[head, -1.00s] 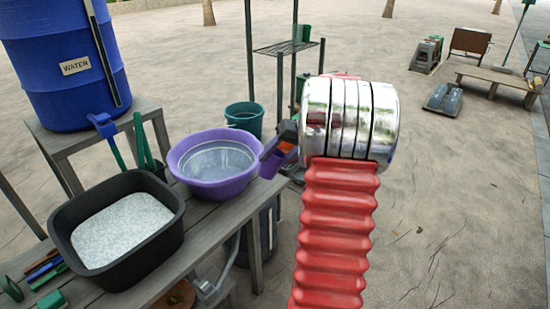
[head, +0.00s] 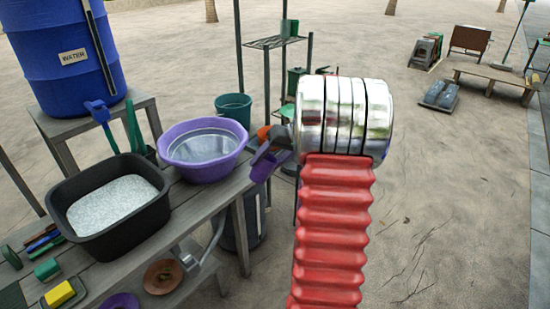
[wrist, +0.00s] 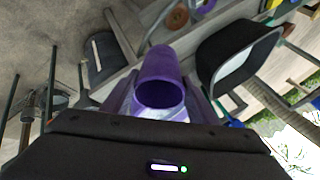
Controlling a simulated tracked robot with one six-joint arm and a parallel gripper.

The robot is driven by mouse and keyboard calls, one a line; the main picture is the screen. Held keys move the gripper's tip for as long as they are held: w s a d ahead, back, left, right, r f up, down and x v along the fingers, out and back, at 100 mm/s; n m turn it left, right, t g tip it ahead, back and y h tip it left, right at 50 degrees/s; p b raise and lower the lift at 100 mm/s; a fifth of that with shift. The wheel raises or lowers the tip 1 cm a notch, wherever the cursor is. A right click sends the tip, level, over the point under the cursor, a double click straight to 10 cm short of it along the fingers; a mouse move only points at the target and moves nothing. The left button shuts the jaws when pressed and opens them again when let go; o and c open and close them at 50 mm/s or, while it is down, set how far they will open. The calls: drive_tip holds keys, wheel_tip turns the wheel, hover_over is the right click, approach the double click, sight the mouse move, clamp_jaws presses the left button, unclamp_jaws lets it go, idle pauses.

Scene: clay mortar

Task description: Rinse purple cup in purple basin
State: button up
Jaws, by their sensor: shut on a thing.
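The purple basin (head: 203,172) stands on the wooden bench and holds water. In the head view the purple cup (head: 263,168) is at the basin's right side, near its rim, and tilted. My gripper (head: 276,152) holds it there, partly hidden by my own arm. In the wrist view the cup (wrist: 160,85) sits between my gripper's fingers (wrist: 160,98), and the pale water of the basin shows just below it. I cannot tell whether the cup touches the basin's rim.
A black tub (head: 68,222) of whitish material stands left of the basin on the bench (head: 190,212). A blue water barrel (head: 66,50) is behind at left. A teal bucket (head: 234,107) and a metal rack (head: 275,42) stand beyond.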

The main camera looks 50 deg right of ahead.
drive_tip(key=w+a+f+n+g+y, duration=0.1)
drive_tip(key=w+a+f+n, duration=0.1)
drive_tip(key=a, duration=1)
drive_tip(key=w+a+f+n+g+y, duration=0.1)
drive_tip(key=w+a+f+n, duration=0.1)
drive_tip(key=a, duration=1.1)
drive_tip(key=w+a+f+n+g+y, duration=0.1)
drive_tip(key=a+f, duration=0.3)
drive_tip(key=a, duration=0.9)
drive_tip(key=shift+w+a+n, duration=0.15)
drive_tip(key=shift+w+n, duration=0.7)
drive_tip(key=shift+n, duration=0.05)
